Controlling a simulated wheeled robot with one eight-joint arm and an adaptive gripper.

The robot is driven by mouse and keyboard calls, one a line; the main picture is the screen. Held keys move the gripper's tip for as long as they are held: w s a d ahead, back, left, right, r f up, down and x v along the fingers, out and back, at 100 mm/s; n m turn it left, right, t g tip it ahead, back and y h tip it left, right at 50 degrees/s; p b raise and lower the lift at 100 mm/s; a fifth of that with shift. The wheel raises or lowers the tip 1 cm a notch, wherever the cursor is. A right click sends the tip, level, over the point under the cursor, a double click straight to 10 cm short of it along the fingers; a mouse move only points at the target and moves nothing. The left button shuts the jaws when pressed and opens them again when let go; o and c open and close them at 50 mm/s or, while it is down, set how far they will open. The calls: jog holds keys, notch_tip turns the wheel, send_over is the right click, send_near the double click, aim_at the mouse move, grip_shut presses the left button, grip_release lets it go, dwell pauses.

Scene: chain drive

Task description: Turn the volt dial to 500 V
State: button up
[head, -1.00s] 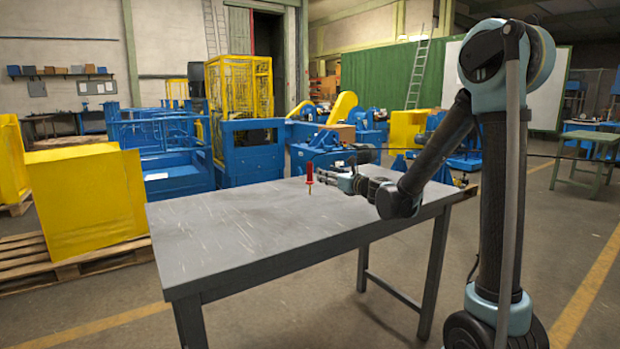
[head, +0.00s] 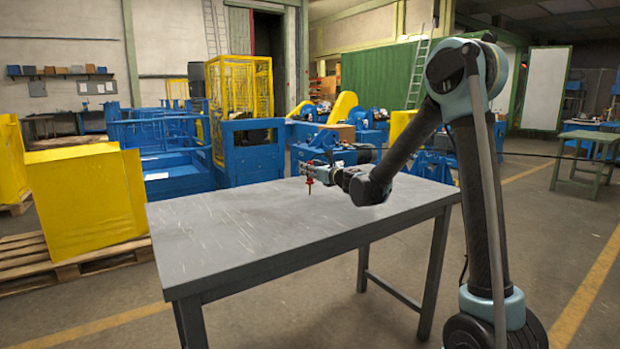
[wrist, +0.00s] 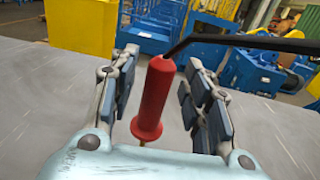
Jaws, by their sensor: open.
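A red probe (wrist: 157,98) with a black cable at its top stands between the fingers of my gripper (wrist: 162,72) in the wrist view. The fingers are open on either side of it, with a visible gap on the right. In the head view, my gripper (head: 306,172) is over the far part of the grey table, and a small part of the red probe (head: 310,181) shows below it. The probe's thin tip points down near the tabletop; I cannot tell whether it touches. I cannot make out a volt dial or a meter in either view.
The grey table (head: 250,228) is otherwise bare, with free room to the left. The black cable (wrist: 245,40) runs off to the right. Blue machinery (head: 252,150) stands behind the table, and a yellow block (head: 85,205) on a pallet stands to the left.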

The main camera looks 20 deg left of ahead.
grip_shut()
dwell(0.3)
